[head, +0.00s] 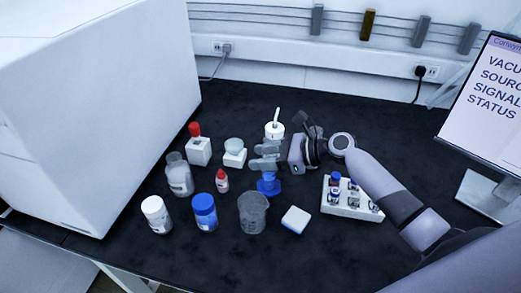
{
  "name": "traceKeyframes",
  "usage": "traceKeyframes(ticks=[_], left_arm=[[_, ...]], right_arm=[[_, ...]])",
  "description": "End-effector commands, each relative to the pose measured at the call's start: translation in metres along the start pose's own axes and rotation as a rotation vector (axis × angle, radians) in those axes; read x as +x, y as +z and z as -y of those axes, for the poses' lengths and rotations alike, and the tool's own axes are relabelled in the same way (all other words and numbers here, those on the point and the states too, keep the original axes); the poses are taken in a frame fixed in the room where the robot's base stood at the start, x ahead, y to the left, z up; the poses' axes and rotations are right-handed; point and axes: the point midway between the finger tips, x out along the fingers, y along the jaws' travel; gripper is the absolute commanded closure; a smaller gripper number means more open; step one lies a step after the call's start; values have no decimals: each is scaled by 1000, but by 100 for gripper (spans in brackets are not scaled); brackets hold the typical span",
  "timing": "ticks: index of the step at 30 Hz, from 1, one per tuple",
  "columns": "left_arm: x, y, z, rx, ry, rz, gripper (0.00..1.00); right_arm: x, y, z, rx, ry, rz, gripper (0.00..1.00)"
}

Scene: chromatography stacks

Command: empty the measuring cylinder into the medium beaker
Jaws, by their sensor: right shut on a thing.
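My right gripper (266,157) reaches in from the right and is shut on the measuring cylinder. Only the cylinder's blue foot (268,185) shows clearly, just below the fingers; the fingers hide most of its body. It looks roughly upright, and I cannot tell whether the foot touches the bench. A clear grey beaker (253,213), which looks like the medium beaker, stands just in front and slightly left of the foot. Its contents are hard to make out. My left gripper is not in view.
A clear bottle (180,177), a white-capped jar (156,214), a blue-capped jar (205,212) and a small red-capped bottle (222,181) stand left. A white block (295,220) and a vial rack (350,207) are right. The dark bench (300,262) is clear in front.

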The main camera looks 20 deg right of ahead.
Motion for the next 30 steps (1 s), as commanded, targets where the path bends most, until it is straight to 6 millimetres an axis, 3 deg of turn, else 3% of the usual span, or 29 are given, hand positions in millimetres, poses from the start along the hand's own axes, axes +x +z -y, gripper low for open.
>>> traceKeyframes(ticks=[8,22,30], left_arm=[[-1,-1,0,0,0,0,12],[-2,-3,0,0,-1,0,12],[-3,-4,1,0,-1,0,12]], right_arm=[[0,-1,-3,-57,-22,-16,100],[6,4,-28,-344,-126,-96,100],[6,4,-30,-353,-131,-101,100]])
